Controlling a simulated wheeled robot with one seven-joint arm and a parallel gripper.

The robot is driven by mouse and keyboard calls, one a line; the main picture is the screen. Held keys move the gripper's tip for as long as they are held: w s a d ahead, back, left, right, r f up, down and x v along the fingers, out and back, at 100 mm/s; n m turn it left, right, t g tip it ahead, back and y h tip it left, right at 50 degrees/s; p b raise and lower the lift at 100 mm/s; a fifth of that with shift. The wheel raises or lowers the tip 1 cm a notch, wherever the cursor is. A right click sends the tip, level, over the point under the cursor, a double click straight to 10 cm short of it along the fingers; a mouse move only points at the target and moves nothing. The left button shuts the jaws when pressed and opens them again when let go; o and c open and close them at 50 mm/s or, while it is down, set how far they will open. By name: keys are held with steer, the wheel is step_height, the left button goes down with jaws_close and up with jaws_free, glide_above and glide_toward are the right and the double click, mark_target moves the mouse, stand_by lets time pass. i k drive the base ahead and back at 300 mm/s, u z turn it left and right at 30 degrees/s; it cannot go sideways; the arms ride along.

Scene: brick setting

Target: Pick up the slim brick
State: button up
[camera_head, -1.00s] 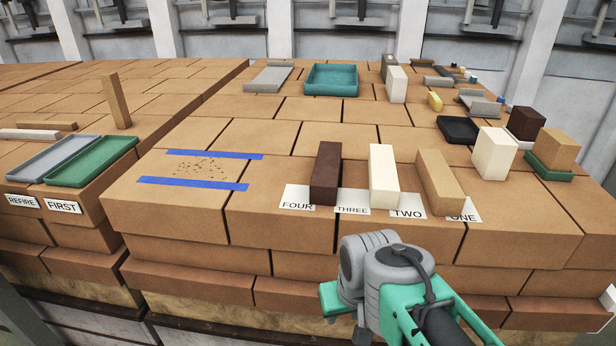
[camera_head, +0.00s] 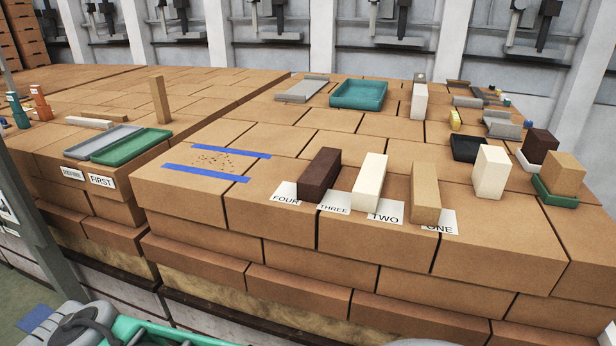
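A slim tan brick (camera_head: 160,100) stands upright on the left brick stack, behind the green tray. A slim white bar (camera_head: 90,122) lies flat to its left. On the near edge of the right stack, a dark brown brick (camera_head: 318,175), a cream brick (camera_head: 370,181) and a tan brick (camera_head: 425,193) lie by cards reading FOUR, THREE, TWO and ONE. Which of these slender pieces the task calls the slim brick is not marked. My gripper is out of view; only grey and green parts of my arm show at the bottom left.
A grey tray (camera_head: 103,142) and green tray (camera_head: 131,146) sit by REFIRE and FIRST labels. A teal tray (camera_head: 358,94), a black tray (camera_head: 468,150) and several bricks crowd the right stack's back and right. Blue tape strips (camera_head: 205,172) border a speckled patch. The middle is fairly clear.

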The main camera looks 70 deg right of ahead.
mark_target(367, 191)
steer(key=u, duration=0.1)
steer(key=k, duration=1.05)
steer(key=u, duration=0.05)
